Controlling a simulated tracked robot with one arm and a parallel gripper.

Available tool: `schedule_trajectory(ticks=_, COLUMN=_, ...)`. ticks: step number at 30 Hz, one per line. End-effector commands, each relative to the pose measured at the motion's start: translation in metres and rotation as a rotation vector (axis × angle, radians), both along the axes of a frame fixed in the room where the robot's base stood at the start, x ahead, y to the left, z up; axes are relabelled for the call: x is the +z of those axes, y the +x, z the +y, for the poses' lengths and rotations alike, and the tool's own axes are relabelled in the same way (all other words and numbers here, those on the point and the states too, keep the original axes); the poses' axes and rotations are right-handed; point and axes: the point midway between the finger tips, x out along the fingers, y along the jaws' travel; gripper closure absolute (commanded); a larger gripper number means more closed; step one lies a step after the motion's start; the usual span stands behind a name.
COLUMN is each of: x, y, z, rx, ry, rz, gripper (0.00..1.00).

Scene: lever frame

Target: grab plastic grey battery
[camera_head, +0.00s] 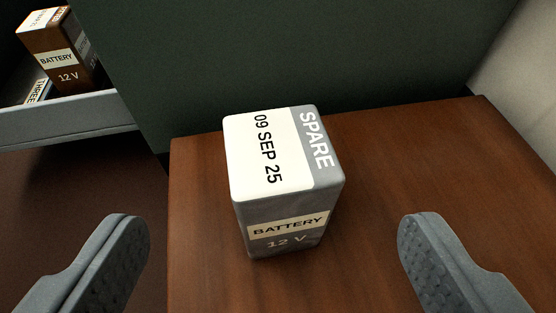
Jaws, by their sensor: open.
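The grey battery (285,218) stands upright on a brown wooden surface (420,170), near the middle of the view. Its top carries a white label reading "09 SEP 25" and a grey strip reading "SPARE". Its front reads "BATTERY 12 V". My gripper (272,262) is open, with one finger at the lower left and one at the lower right. The battery appears between the two fingers but farther from the camera, with clear gaps on both sides. Nothing is held.
A brown 12 V battery (60,50) stands at the upper left behind a grey ledge (60,119), beside a partly hidden labelled item (37,92). A dark green panel (290,55) rises behind the grey battery. The wooden surface right of it is clear.

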Motion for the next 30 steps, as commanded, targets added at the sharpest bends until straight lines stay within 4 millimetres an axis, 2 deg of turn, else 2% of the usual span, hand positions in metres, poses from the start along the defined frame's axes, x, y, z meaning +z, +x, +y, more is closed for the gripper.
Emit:
schedule_trajectory(ticks=8, x=-0.006, y=0.013, z=-0.001, rx=0.001, ry=0.002, rz=-0.001, gripper=0.2)
schedule_trajectory(ticks=18, x=-0.022, y=0.052, z=-0.008, rx=0.001, ry=0.0, rz=-0.002, gripper=0.2)
schedule_trajectory(ticks=26, x=-0.021, y=0.054, z=-0.008, rx=-0.001, ry=0.002, rz=0.0, gripper=0.2)
schedule_trajectory(ticks=30, x=-0.021, y=0.054, z=-0.008, rx=-0.001, ry=0.002, rz=0.0, gripper=0.59)
